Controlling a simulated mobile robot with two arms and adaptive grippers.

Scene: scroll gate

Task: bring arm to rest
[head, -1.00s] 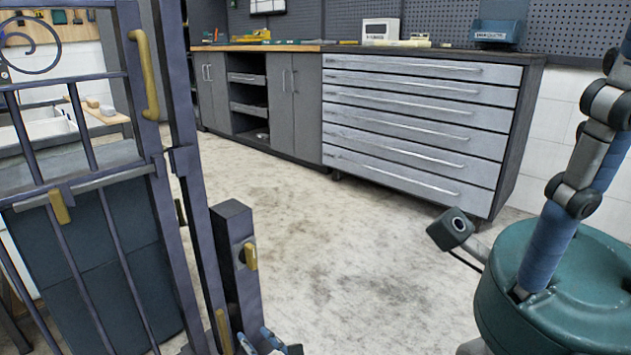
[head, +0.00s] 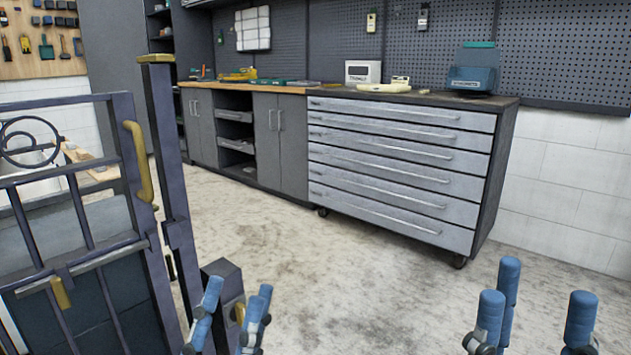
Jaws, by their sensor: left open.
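My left gripper (head: 236,301) is at the bottom, left of centre, with its blue fingers pointing up and apart, holding nothing that I can see. It shows close to the lower part of the gate post; I cannot tell whether they touch. My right gripper (head: 538,298) is at the bottom right, its blue fingers pointing up and spread wide, with only floor visible between them. Most of both arms is out of frame. The dark metal gate (head: 128,212) stands at the left, with a brass handle (head: 141,165) and a brass latch piece (head: 60,292).
A dark short post (head: 222,277) stands beside the gate, partly behind my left gripper. A grey drawer cabinet (head: 395,165) and workbench cupboards (head: 280,140) line the back wall. The concrete floor (head: 370,290) between the grippers and the cabinet is clear.

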